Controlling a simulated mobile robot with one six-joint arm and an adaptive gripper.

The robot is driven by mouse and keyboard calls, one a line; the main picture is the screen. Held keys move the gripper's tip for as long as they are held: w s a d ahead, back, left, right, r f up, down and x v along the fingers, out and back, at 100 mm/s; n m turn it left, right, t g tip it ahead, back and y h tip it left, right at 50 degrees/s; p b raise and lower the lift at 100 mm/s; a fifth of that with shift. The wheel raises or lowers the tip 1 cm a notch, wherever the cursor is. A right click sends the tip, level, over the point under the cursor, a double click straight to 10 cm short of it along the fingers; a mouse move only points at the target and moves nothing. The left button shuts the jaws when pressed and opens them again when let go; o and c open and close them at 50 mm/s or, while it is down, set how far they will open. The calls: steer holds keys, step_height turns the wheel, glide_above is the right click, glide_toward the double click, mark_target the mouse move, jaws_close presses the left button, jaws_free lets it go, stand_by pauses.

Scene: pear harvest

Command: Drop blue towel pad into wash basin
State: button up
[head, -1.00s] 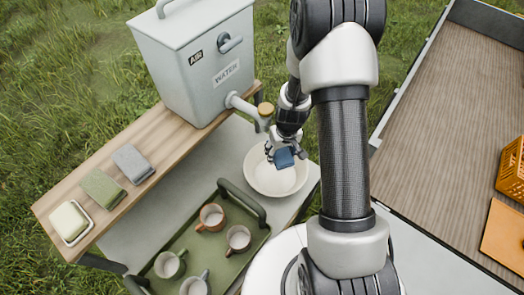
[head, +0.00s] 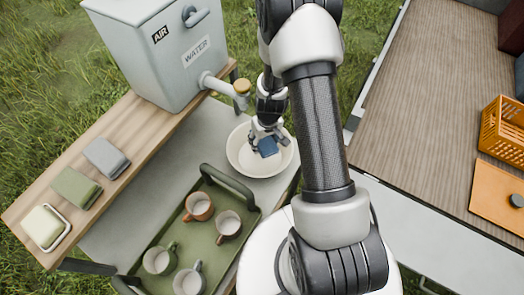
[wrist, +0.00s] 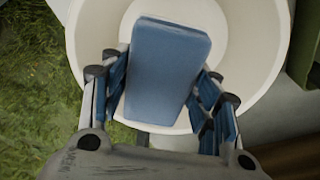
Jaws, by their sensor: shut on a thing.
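The blue towel pad (head: 268,147) is held in my gripper (head: 266,141), over the white wash basin (head: 235,158). In the wrist view the pad (wrist: 167,65) sits between the two fingers of my gripper (wrist: 162,92), which are shut on it. The round basin (wrist: 250,45) lies below the pad and its inside looks empty apart from what the pad hides. Whether the pad touches the basin is not clear.
A grey water tank (head: 150,50) with a tap (head: 225,87) stands behind the basin. A green tray (head: 205,250) with several mugs is in front. A wooden shelf (head: 130,135) holds a grey pad (head: 106,157), a green pad (head: 76,188) and a soap dish (head: 46,228). An orange crate (head: 503,130) is at right.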

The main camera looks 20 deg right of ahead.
steer(key=o, duration=1.2)
steer(key=r, duration=0.4)
steer(key=s+r, duration=0.1)
steer(key=r, duration=0.7)
steer(key=shift+s, duration=0.25)
steer(key=s+a+r+t+b, duration=0.1)
steer(key=s+a+r, duration=0.2)
steer(key=r, duration=0.4)
steer(key=s+a+r+t+b, duration=0.1)
steer(key=s+a+r+b, duration=0.15)
steer(key=r, duration=0.45)
steer(key=shift+t, duration=0.6)
steer(key=s+a+r, duration=0.1)
steer(key=s+r, duration=0.1)
steer(key=s, duration=0.2)
steer(key=s+a+r+b, duration=0.1)
steer(key=s, duration=0.4)
steer(key=s+a+r, duration=0.1)
steer(key=s+r, duration=0.1)
steer(key=s, duration=0.2)
steer(key=shift+s+a+r+b, duration=0.25)
steer(key=shift+s+r+b, duration=0.05)
steer(key=shift+r, duration=0.05)
